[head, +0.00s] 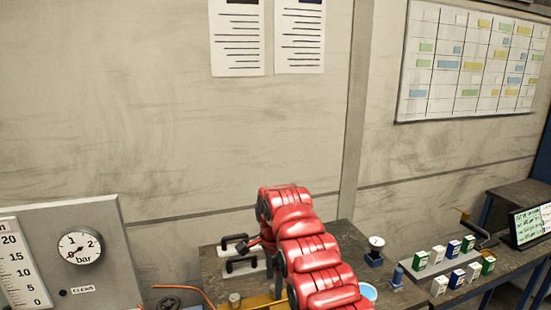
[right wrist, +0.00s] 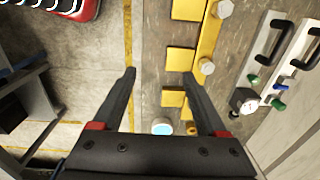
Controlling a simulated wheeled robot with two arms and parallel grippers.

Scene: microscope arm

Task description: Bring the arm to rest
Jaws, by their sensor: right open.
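My right arm, with red ribbed shells, rises from the bottom of the head view and bends over the workbench (head: 350,240). A blue-topped round container (right wrist: 162,127) shows between the fingers near the palm. My left gripper is not in view.
Two black handles (head: 235,243) on pale plates stand behind the arm. A gauge panel (head: 85,245) is at the left. Small boxes (head: 455,257), a white-topped instrument (head: 376,245) and a tablet (head: 532,225) are at the right.

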